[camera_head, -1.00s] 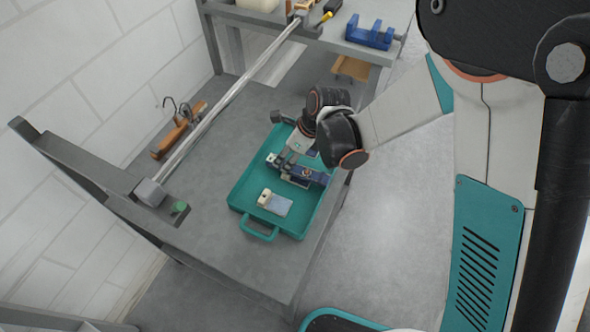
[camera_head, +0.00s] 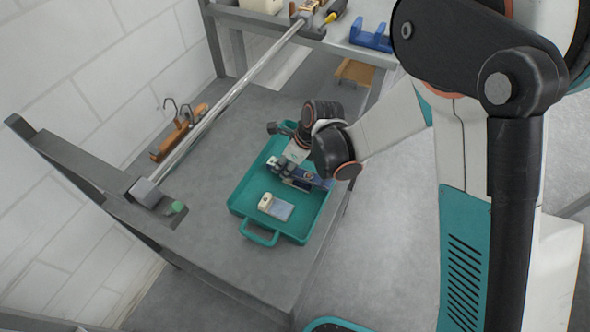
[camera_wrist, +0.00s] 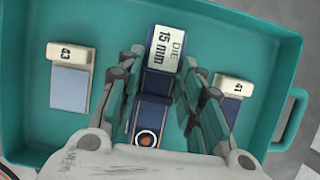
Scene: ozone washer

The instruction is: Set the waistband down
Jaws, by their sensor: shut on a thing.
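Nothing in view clearly looks like a waistband. My gripper (camera_wrist: 160,62) is shut on a long dark blue block (camera_wrist: 155,95) whose pale label reads "DIE 15 mm". In the head view my gripper (camera_head: 292,158) is low over a teal tray (camera_head: 243,195), with the blue block (camera_head: 318,183) partly hidden under my wrist. I cannot tell whether the block touches the tray floor.
In the tray lie a pale block marked 43 (camera_wrist: 70,75) with a light blue plate, and a block marked 41 (camera_wrist: 235,87) on the other side. A metal bar (camera_head: 230,105) and an orange-brown tool (camera_head: 178,135) are left of the tray. Bench space below the tray is clear.

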